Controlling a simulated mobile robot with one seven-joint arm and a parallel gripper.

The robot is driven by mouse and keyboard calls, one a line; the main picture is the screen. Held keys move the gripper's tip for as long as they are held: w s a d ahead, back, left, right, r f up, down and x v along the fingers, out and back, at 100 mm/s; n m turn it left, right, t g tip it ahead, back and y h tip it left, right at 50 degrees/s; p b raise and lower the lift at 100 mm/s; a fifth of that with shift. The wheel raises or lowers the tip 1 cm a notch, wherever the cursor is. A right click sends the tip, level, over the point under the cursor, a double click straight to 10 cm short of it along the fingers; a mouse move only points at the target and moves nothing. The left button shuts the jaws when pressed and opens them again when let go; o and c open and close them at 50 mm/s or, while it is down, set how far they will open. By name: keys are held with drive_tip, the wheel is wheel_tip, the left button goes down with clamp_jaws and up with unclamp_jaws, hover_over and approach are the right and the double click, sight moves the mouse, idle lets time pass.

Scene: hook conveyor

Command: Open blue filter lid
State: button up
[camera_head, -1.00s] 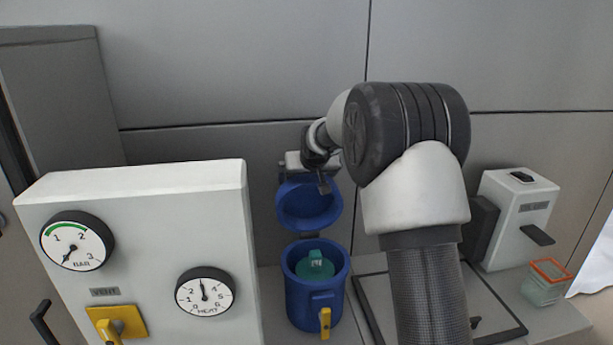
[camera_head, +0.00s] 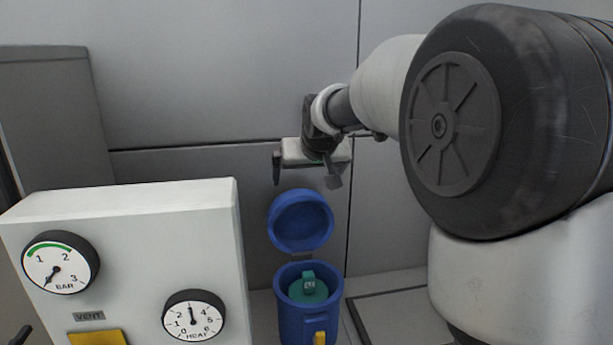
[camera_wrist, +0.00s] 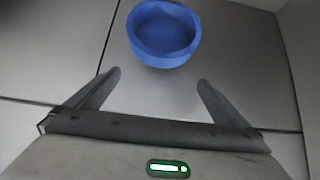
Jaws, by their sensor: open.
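The blue filter lid (camera_head: 301,220) stands raised, tilted back above the blue filter housing (camera_head: 309,322), with its hollow inside facing forward. Inside the open housing sits a teal piece with an upright handle (camera_head: 309,284). A yellow latch (camera_head: 320,338) is on the housing's front. My gripper (camera_head: 305,180) is open and empty, above the lid and apart from it. In the wrist view the lid (camera_wrist: 164,34) shows beyond the spread fingertips of my gripper (camera_wrist: 160,78), with nothing between them.
A white panel box (camera_head: 130,225) with two dials and a yellow vent part (camera_head: 98,338) stands left of the filter. A grey wall (camera_head: 220,90) is close behind. My arm covers the right side of the head view.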

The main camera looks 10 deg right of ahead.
drive_tip(key=shift+s+r, duration=0.1)
drive_tip(key=shift+r, duration=0.05)
drive_tip(key=shift+c, duration=0.4)
drive_tip(key=shift+r, duration=0.1)
drive_tip(key=c, duration=0.4)
drive_tip(key=w+r+g+p, duration=0.1)
drive_tip(key=w+p, duration=0.1)
drive_tip(key=w, duration=0.1)
drive_tip(key=w+r+g+p, duration=0.1)
drive_tip(key=w+p, duration=0.1)
drive_tip(key=w, duration=0.1)
drive_tip(key=w+r+g+p, duration=0.1)
drive_tip(key=w+p, duration=0.1)
drive_tip(key=w, duration=0.1)
drive_tip(key=shift+w+d+g, duration=0.2)
drive_tip(key=shift+w+g, duration=0.1)
clamp_jaws()
drive_tip(key=shift+w+f+g+p, duration=0.25)
drive_tip(key=shift+w+g+p, duration=0.25)
drive_tip(key=shift+g+p, duration=0.5)
